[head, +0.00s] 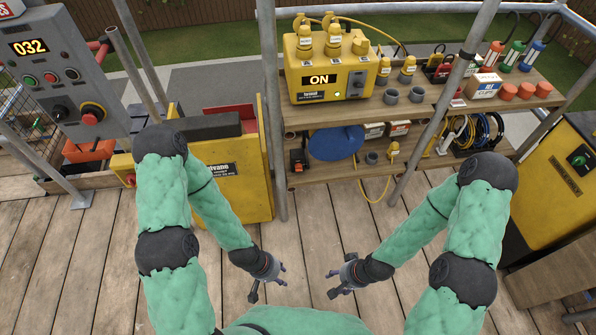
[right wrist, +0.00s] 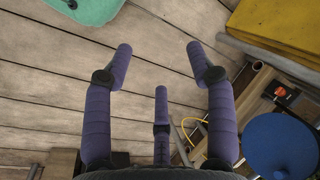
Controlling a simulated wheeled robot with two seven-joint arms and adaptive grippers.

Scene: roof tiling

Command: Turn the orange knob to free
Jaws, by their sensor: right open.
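A small black block with an orange part (head: 298,167), which may be the orange knob, sits at the left end of the lower shelf in the head view. It also shows at the right in the right wrist view (right wrist: 281,91); its setting is too small to read. My left gripper (head: 269,286) hangs over the deck, fingers spread and empty. My right gripper (head: 337,284) is also over the deck, open and empty, its purple fingers apart in the right wrist view (right wrist: 160,65). Both grippers are well short of the shelf and apart from each other.
A wooden shelf unit (head: 440,105) carries a yellow power box (head: 325,82) reading ON, cups and plugs. A blue disc (head: 336,143) is beside the orange part. A grey control panel (head: 60,75) and yellow machine (head: 230,190) stand left. A yellow cabinet (head: 550,190) stands right. Steel poles rise at the shelf.

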